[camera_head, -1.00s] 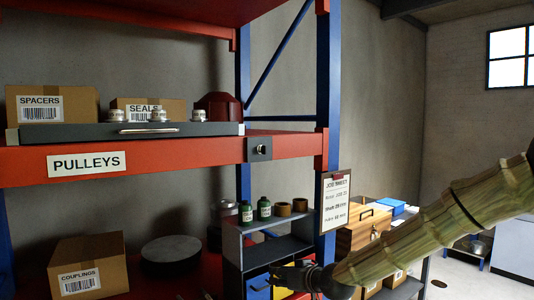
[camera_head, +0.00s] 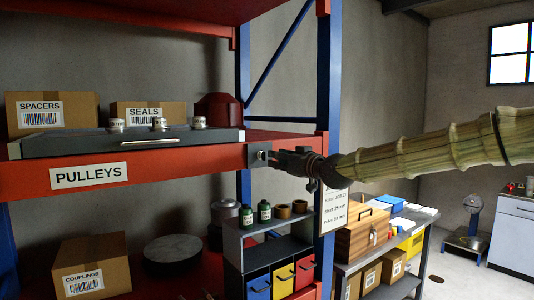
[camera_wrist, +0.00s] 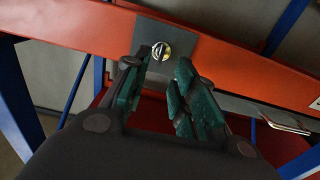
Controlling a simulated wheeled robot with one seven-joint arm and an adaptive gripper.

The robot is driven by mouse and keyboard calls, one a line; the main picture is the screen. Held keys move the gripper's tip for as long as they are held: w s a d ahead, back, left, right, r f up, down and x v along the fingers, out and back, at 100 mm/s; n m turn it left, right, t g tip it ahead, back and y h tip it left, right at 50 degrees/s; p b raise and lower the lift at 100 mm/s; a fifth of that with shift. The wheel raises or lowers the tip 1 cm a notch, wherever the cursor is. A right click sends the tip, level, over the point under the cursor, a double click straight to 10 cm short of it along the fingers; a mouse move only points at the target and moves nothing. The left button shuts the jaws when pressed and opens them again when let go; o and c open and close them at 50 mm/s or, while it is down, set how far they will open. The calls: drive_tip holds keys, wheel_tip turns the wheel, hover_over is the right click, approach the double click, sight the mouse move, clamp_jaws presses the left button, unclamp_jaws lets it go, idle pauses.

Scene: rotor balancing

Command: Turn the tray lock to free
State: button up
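The tray lock is a small round metal knob on a grey plate (camera_head: 257,155) at the right end of the red shelf beam. In the wrist view the lock knob (camera_wrist: 161,50) shows a bright slot or bar and sits just beyond my fingertips. My gripper (camera_head: 276,158) is in front of the plate, coming from the right. In the wrist view my gripper (camera_wrist: 162,72) is open, with the knob beyond the gap between its green-padded fingers. I see no contact. The dark tray (camera_head: 60,144) lies on the shelf above the beam, with a metal handle on its front.
Several metal parts (camera_head: 158,123) stand on the tray. Boxes marked SPACERS (camera_head: 78,107) and SEALS (camera_head: 125,107) are behind it. A blue upright (camera_head: 328,90) stands right of the lock. A small rack with green bottles (camera_head: 264,211) and coloured bins is below.

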sight(264, 156)
drive_tip(key=p+x, duration=0.2)
drive_tip(key=x, duration=0.4)
drive_tip(key=shift+w+a+p, duration=0.2)
drive_tip(key=shift+w+p, duration=0.05)
drive_tip(key=shift+p, duration=0.1)
clamp_jaws()
